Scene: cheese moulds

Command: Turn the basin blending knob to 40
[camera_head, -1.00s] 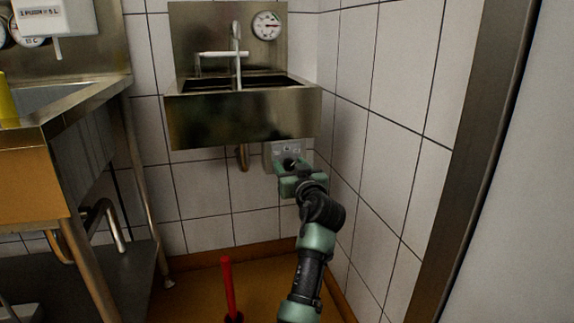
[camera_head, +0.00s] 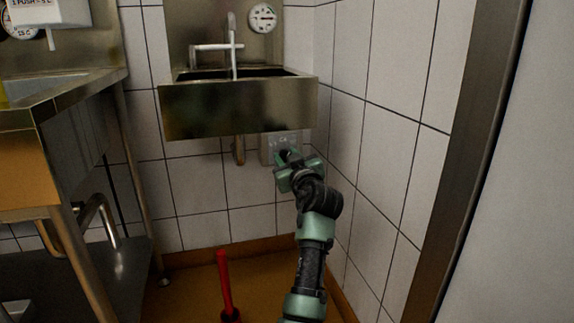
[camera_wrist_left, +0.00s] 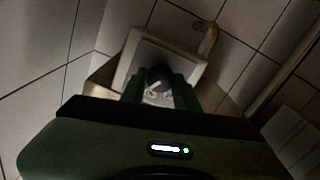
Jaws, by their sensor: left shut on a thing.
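The basin (camera_head: 225,110) is a steel sink on the tiled wall in the head view. A pale control box (camera_head: 285,139) is on the wall below it, and shows in the left wrist view (camera_wrist_left: 186,61). A dark round blending knob (camera_wrist_left: 159,76) with a light mark is on the box's face. My left gripper (camera_head: 288,159) is at the box, shut on the knob, with a finger on either side of it in the wrist view. It covers the knob in the head view. The scale is too small to read. My right gripper is not in view.
A round dial gauge (camera_head: 263,18) is above the basin, right of the tap (camera_head: 232,47). A drain pipe (camera_head: 239,151) hangs below the basin. A steel counter (camera_head: 60,95) stands at left. A red-handled object (camera_head: 225,280) stands on the floor.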

